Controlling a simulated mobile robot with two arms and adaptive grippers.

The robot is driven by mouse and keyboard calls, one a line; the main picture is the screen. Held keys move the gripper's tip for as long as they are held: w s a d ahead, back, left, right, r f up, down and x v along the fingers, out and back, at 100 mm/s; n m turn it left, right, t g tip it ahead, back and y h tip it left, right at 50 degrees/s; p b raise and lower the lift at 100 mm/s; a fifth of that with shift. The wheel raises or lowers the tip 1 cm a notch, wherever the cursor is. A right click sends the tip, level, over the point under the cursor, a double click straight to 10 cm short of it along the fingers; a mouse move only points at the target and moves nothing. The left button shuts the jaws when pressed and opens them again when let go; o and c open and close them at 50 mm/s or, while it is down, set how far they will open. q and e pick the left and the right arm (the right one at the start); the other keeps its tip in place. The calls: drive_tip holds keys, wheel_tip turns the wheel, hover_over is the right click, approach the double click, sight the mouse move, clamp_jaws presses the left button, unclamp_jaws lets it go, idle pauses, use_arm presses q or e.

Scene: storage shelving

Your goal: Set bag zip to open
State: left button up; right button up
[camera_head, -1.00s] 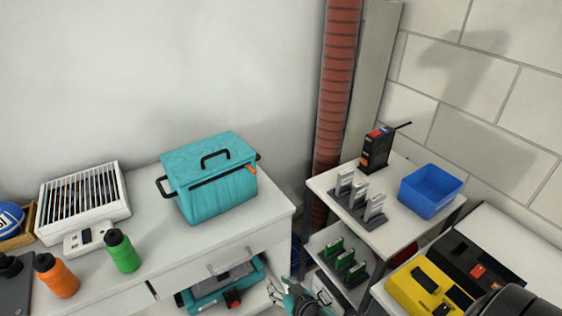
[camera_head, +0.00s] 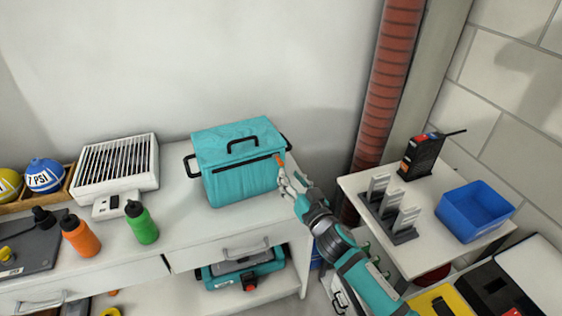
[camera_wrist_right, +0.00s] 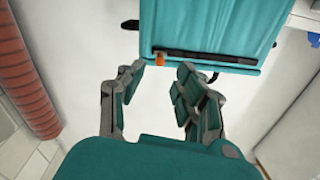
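The teal bag (camera_head: 240,170) stands upright on the white counter, with a black handle on top and one on its left side. A dark zip line (camera_head: 235,166) runs along its upper front. The orange zip pull (camera_head: 280,160) is at the right end of that line. My right gripper (camera_head: 288,180) is just below and in front of the pull, open and apart from it. In the right wrist view the orange pull (camera_wrist_right: 159,59) shows beyond and between the spread fingers (camera_wrist_right: 160,75), with nothing between them. My left gripper is not in view.
Green (camera_head: 142,222) and orange (camera_head: 80,236) bottles and a white heater-like unit (camera_head: 117,170) stand left of the bag. A drawer (camera_head: 235,248) is below. At right, a shelf (camera_head: 440,245) holds a radio (camera_head: 421,157) and a blue bin (camera_head: 474,211). Counter right of the bag is clear.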

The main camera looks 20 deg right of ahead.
sight(280, 161)
drive_tip(key=w, duration=0.4)
drive_tip(key=w+a, duration=0.1)
drive_tip(key=w, duration=0.2)
drive_tip(key=shift+w, duration=0.1)
clamp_jaws()
idle(0.3)
